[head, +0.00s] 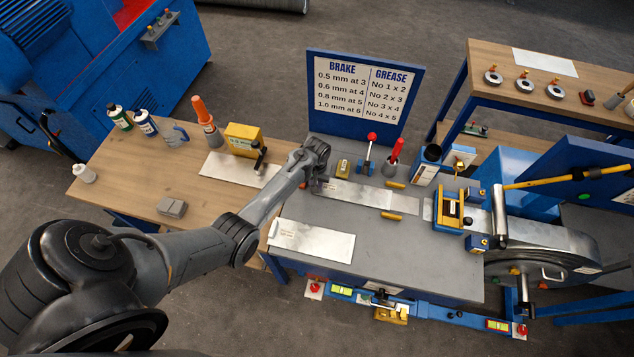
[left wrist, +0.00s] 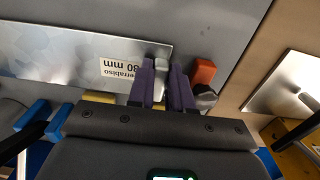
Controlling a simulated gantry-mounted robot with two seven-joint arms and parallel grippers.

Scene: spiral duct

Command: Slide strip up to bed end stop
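The metal strip (head: 350,193) lies flat on the grey bench bed, with small yellow blocks beside it. In the left wrist view the strip (left wrist: 70,55) has a white label reading "80 mm". My left gripper (head: 318,184) is at the strip's left end in the head view. In the left wrist view its two purple fingers (left wrist: 161,88) stand at that end, with a pale grey piece between them; whether they grip it is unclear. A blue and yellow feed unit (head: 452,211) stands at the bed's right end. I cannot pick out the end stop. My right gripper is not in view.
A loose metal sheet (head: 312,240) lies at the bed's front left. A wooden bench (head: 125,180) adjoins at left.

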